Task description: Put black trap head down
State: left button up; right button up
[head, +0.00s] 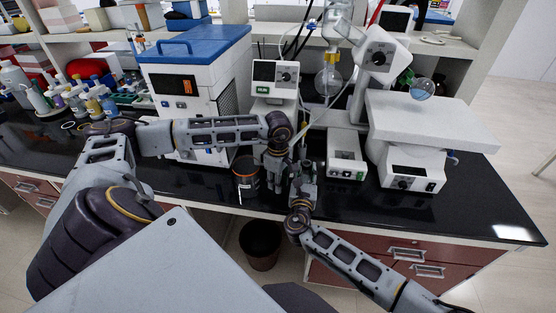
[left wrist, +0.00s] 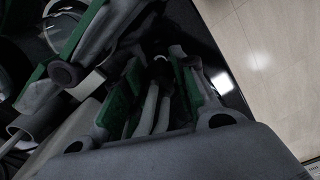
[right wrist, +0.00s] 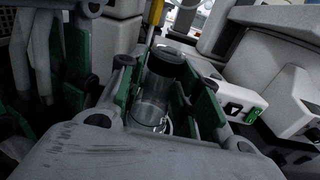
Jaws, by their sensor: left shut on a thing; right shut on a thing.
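My right gripper (right wrist: 155,90) is shut around a clear glass cylinder (right wrist: 152,92) with a dark band at its top, seen in the right wrist view. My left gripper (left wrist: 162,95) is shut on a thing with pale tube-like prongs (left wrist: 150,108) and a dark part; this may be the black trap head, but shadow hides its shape. In the head view my left gripper (head: 277,182) points down beside my right gripper (head: 304,172), close together over the bench front. The held things are mostly hidden there.
A dark round vessel (head: 246,172) stands on the black bench (head: 465,200), left of the grippers. The rotary evaporator (head: 377,55), a white control box (head: 346,160) and a blue-lidded chiller (head: 195,75) stand behind and beside them. A bin (head: 261,243) is below.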

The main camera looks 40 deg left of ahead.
pick_arm(q)
jog(key=shift+f, duration=0.35)
jog(key=shift+f, duration=0.1)
jog(key=o, duration=1)
notch_tip(320, 180, up, 12)
jog(key=shift+r, duration=0.15)
dwell(0.5)
pick_arm(e)
jog(key=o, duration=0.9)
jog(key=shift+s, duration=0.15)
